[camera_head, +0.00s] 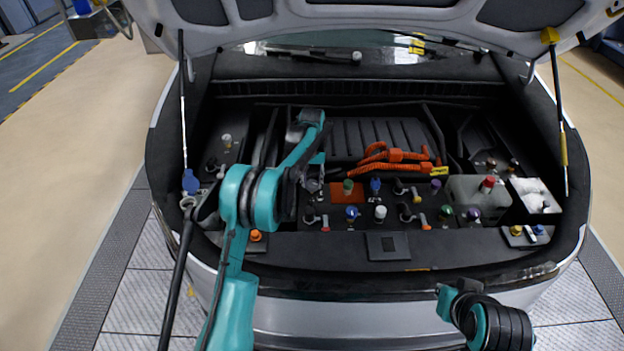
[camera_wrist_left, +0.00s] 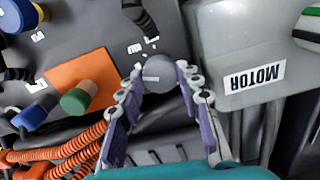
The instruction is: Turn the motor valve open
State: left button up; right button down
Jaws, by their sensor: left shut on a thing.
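In the left wrist view a round grey knob (camera_wrist_left: 160,69) with a pale line mark across its face sits on the dark panel. The MOTOR label (camera_wrist_left: 255,78) is on a light grey box to its right and reads upside down. My left gripper (camera_wrist_left: 160,86) has its purple-padded fingers on either side of the knob and is shut on it. In the head view my left gripper (camera_head: 313,181) reaches down into the engine bay, left of the orange square; the knob is largely hidden there.
An orange square (camera_head: 345,196) with a green cap (camera_head: 348,186) and a blue cap (camera_head: 375,186) lies close by. Orange cables (camera_head: 390,158) run behind them. A white tank with a red cap (camera_head: 487,184) stands at right. The raised hood (camera_head: 400,22) hangs above the bay.

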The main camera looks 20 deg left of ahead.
aim_at(312, 183)
pick_arm(q)
jog(key=shift+n+p, duration=0.3)
jog(key=shift+n, duration=1.9)
jog(key=o, duration=1.2)
jog(key=shift+c, duration=0.2)
notch_tip(312, 183, up, 12)
